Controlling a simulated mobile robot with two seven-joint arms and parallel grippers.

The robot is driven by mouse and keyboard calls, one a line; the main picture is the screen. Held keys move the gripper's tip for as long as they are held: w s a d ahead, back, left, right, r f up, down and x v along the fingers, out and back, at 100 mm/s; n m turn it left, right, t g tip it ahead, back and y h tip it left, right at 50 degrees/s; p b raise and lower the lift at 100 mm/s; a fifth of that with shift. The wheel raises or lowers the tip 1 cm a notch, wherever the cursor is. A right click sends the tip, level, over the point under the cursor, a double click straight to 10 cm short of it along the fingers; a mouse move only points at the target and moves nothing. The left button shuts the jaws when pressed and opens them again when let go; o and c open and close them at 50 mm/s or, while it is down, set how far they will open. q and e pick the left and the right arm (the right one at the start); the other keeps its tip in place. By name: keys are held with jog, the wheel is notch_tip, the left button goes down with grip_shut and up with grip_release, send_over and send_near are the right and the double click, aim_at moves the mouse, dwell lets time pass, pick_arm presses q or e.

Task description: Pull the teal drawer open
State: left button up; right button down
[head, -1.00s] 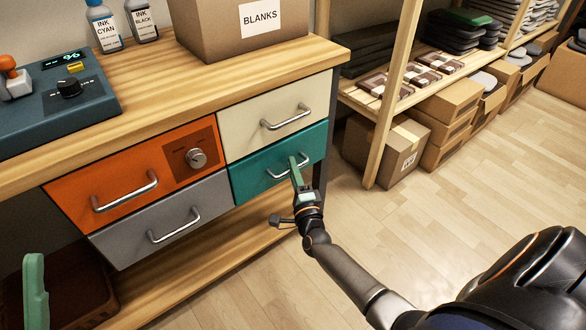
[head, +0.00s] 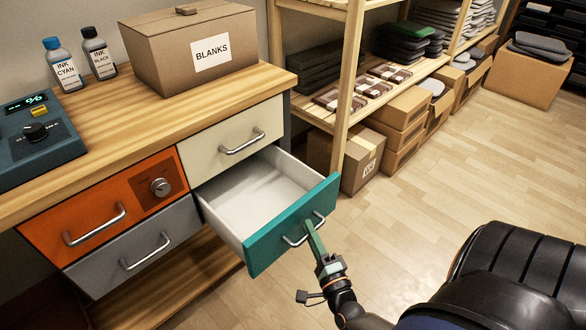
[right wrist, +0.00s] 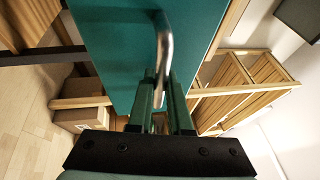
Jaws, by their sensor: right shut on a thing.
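The teal drawer (head: 292,224) stands pulled out from the workbench, at the lower right of the drawer block. Its white inside (head: 250,190) shows and looks empty. My right gripper (head: 312,228) is at the metal bar handle on the drawer's front, with its green fingers shut on the handle. In the right wrist view the handle (right wrist: 164,45) runs down between the two fingers (right wrist: 160,95), against the teal front (right wrist: 110,50). My left gripper is not in view.
A cream drawer (head: 232,138) above, an orange drawer (head: 95,210) and a grey drawer (head: 135,245) are closed. A BLANKS box (head: 190,50) stands on the bench. A wooden shelf rack (head: 345,90) stands behind the open drawer.

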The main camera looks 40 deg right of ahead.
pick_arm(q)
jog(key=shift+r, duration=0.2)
pick_arm(e)
jog(key=shift+s, duration=1.1)
jog(key=c, duration=0.8)
grip_release()
jog(key=shift+c, duration=0.2)
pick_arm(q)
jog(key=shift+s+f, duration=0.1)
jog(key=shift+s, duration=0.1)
pick_arm(e)
jog(key=shift+s, duration=0.1)
